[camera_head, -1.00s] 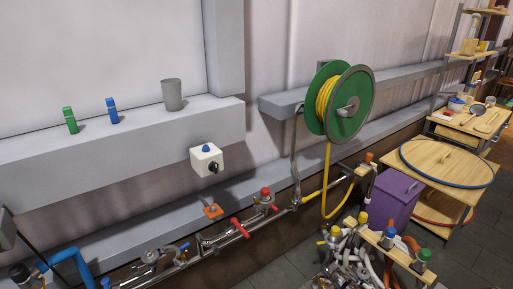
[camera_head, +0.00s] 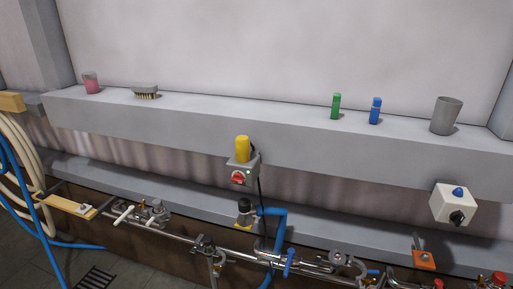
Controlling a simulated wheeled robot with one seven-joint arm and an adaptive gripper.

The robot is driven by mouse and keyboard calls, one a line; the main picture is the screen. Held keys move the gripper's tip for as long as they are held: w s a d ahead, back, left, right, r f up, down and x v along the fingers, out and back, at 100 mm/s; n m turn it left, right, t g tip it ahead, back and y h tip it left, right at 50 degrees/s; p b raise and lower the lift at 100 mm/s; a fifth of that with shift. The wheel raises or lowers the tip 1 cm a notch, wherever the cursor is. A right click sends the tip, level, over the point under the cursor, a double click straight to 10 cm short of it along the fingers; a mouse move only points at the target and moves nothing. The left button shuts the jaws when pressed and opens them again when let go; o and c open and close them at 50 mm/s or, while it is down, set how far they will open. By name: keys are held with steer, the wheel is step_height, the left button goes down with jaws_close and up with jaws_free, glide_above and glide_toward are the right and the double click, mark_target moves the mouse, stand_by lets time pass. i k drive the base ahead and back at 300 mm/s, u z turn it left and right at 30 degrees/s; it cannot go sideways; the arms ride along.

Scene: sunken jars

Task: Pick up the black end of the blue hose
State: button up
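A blue hose (camera_head: 15,172) hangs in loops at the left edge, in front of a cream hose. A stretch of blue hose (camera_head: 75,243) runs low towards the right near the floor. A thick blue tube (camera_head: 280,222) bends down to the pipework near the middle. A black piece with a yellowish band (camera_head: 245,213) stands beside that tube; I cannot tell whether it is a hose end. Whether the two blue parts are joined is hidden. My gripper is not in view.
A grey wall ledge (camera_head: 200,127) holds a brush (camera_head: 146,91), a pink-and-grey cup (camera_head: 91,83), a green block (camera_head: 336,106), a blue block (camera_head: 375,111) and a grey cup (camera_head: 446,115). Metal pipework with valves (camera_head: 345,262) runs along the lower wall.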

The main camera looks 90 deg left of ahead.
mark_target(245, 218)
steer(key=u, duration=1.95)
steer(key=k, duration=0.15)
steer(key=u, duration=1.3)
steer(key=k, duration=0.65)
steer(key=z, duration=0.35)
steer(key=i, duration=0.5)
